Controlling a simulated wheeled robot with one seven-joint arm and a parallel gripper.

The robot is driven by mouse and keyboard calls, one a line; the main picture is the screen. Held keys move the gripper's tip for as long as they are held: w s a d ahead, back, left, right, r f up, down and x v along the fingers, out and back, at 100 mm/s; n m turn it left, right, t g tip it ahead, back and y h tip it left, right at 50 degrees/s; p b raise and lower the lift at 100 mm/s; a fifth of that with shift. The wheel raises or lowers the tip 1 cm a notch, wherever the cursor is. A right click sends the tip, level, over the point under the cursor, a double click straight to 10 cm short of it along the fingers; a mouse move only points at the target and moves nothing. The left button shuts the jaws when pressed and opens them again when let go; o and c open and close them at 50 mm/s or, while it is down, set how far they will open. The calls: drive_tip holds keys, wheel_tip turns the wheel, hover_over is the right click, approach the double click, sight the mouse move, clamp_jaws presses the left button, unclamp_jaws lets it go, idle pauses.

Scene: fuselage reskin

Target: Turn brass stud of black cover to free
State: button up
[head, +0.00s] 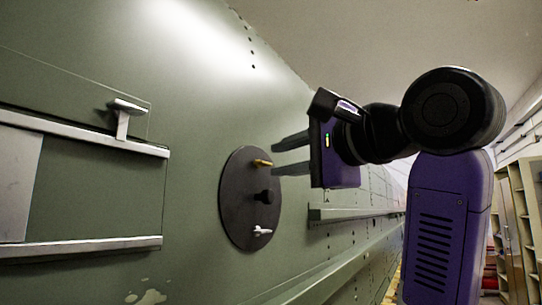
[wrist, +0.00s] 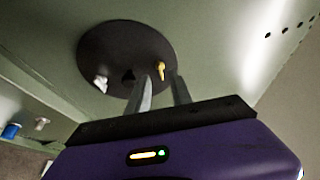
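The black cover (head: 236,208) is a round dark plate on the green fuselage wall; it also shows in the wrist view (wrist: 108,45). The brass stud (head: 262,162) sticks out near its top, and in the wrist view the stud (wrist: 162,70) appears near the fingertips. A black knob (head: 266,196) is at the cover's middle and a white stud (head: 262,231) is at the bottom. My gripper (head: 275,156) is open, its two fingers apart and pointing at the cover around the brass stud's height. The fingers look empty; exact contact with the stud cannot be told.
A green panel with pale rails (head: 85,244) and a T-shaped handle (head: 125,108) lies left of the cover. A ledge (head: 340,213) runs along the wall to the right. Shelves (head: 520,220) stand far right.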

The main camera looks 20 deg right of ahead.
sight(266, 163)
drive_tip(key=shift+p+x, duration=0.55)
drive_tip(key=shift+x, duration=1.45)
clamp_jaws()
